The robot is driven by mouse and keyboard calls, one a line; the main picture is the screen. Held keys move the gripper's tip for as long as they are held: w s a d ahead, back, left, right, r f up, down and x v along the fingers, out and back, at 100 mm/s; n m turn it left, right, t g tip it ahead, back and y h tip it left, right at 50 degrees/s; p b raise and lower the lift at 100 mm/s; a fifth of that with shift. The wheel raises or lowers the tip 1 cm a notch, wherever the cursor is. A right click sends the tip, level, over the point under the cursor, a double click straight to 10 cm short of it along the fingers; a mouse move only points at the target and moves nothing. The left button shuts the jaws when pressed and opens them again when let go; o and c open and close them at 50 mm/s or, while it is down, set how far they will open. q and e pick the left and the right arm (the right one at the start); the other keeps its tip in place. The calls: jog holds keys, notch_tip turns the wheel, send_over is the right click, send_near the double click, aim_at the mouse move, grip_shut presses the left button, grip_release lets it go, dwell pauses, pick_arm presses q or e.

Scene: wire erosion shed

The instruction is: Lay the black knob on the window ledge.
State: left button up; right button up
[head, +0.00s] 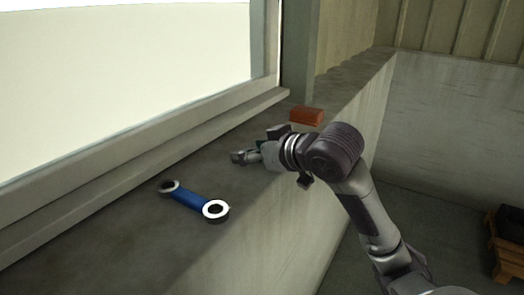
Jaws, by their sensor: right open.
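The window ledge (120,235) is a wide grey sill running along the window from the lower left to the back. My right gripper (258,145) is over the ledge, its fingers pointing left and spread apart. One fingertip is low, close to the ledge surface; I cannot tell if it touches. I cannot make out the black knob for certain; dark parts around the fingers are too small to tell apart, and the gripper and wrist hide some of the ledge. My left gripper is not in view.
A blue link with a metal ring at each end (188,199) lies on the ledge, nearer than my right gripper. An orange-brown block (306,115) lies behind my wrist. The window frame (130,141) borders the ledge. A wooden pallet (506,245) stands on the floor at right.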

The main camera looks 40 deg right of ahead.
jog(key=b+v, duration=0.1)
jog(key=v, duration=0.5)
jog(key=shift+s, duration=0.2)
jog(key=b+v, duration=0.4)
jog(key=v, duration=0.1)
jog(key=shift+s+d+r+b, duration=0.1)
jog(key=shift+s+r+b, duration=0.1)
jog(key=shift+s+b, duration=0.15)
jog(key=shift+w, duration=0.1)
